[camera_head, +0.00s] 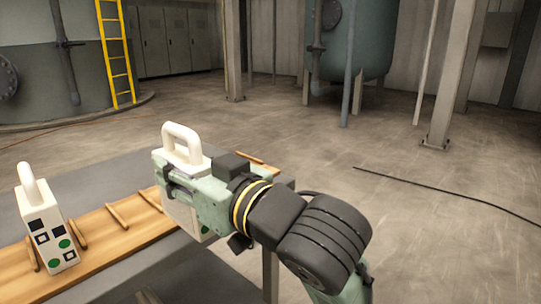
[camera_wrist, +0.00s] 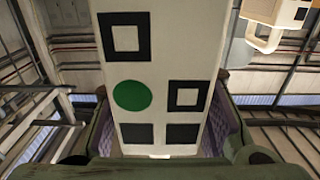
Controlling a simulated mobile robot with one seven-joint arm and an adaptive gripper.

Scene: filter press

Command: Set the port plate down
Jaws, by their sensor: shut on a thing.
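A white port plate with a loop handle (camera_head: 181,130) is held upright in my gripper (camera_head: 172,183), over the right part of a wooden rack (camera_head: 100,236). In the wrist view the plate (camera_wrist: 150,72) fills the middle between the fingers, showing a green dot and black squares. My gripper is shut on it. My gripper covers much of the plate in the head view, and I cannot tell whether its bottom touches the rack. A second, similar white plate (camera_head: 48,232) stands at the rack's left end; it shows at the wrist view's upper right (camera_wrist: 274,12).
The rack lies on a grey table (camera_head: 85,190) and has several wooden dividers across it. Rack space between the two plates is clear. Beyond are open floor (camera_head: 300,130), a steel post (camera_head: 447,90), a tank (camera_head: 357,40) and a yellow ladder (camera_head: 115,50).

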